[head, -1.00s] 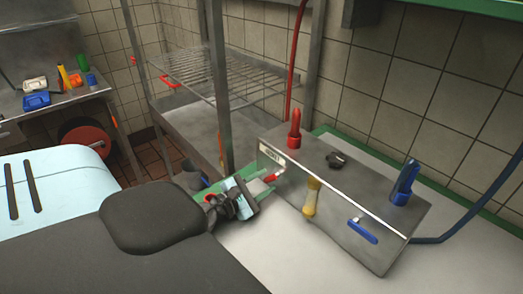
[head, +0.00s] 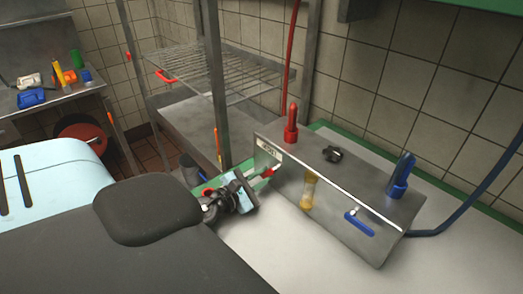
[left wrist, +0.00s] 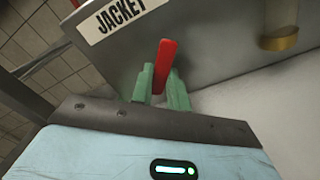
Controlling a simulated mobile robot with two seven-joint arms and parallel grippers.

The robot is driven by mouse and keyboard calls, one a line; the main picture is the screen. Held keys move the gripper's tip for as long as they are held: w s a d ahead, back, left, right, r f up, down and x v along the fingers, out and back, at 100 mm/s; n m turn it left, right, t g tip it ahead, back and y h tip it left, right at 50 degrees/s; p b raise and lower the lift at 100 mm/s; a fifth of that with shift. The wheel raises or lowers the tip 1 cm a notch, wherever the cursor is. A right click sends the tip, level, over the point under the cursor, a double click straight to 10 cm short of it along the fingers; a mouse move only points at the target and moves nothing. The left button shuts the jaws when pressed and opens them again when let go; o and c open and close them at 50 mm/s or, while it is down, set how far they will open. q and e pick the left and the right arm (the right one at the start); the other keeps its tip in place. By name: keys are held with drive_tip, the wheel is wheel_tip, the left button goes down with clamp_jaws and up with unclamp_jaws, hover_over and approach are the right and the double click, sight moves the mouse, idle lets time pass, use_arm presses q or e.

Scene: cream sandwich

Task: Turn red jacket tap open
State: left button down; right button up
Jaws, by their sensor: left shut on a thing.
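The steel jacket box (head: 330,200) stands on the worktop with a label reading "JACKET" (left wrist: 115,17) on its front. The red jacket tap (head: 271,169) is a flat lever at the left end of that front. In the left wrist view the red lever (left wrist: 167,60) stands nearly upright, leaning slightly right. My left gripper (head: 262,177) is at the lever. Its green fingers (left wrist: 162,88) are shut on the lever's lower part, one on each side. The lever's pivot is not clear in either view. My right gripper is not in view.
A blue tap (head: 359,224) and a yellowish sight glass (head: 309,192) are on the box's front. Red (head: 291,124) and blue (head: 400,177) hose fittings stand on top. A wire rack (head: 208,75) is behind on the left. The worktop (head: 290,255) in front is clear.

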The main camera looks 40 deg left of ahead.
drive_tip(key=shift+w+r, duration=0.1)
use_arm(q)
drive_tip(key=n, duration=0.2)
drive_tip(key=d+n+p, duration=0.1)
drive_tip(key=n, duration=0.2)
drive_tip(key=shift+d+f, duration=0.15)
drive_tip(key=shift+f, duration=0.05)
drive_tip(key=shift+s+d+n+p, duration=0.1)
drive_tip(key=shift+d+n+p, duration=0.1)
drive_tip(key=shift+n, duration=0.3)
drive_tip(key=shift+d+n+p, duration=0.1)
drive_tip(key=shift+n+p, duration=0.1)
drive_tip(key=shift+n, duration=0.3)
drive_tip(key=shift+f+n, duration=0.1)
drive_tip(key=shift+n, duration=0.3)
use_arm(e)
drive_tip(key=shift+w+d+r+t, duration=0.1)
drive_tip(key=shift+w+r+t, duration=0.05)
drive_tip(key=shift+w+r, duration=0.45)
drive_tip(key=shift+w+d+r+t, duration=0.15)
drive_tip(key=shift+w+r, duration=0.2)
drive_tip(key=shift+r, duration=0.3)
use_arm(q)
drive_tip(key=c, duration=1.4)
unclamp_jaws()
drive_tip(key=shift+o, duration=0.2)
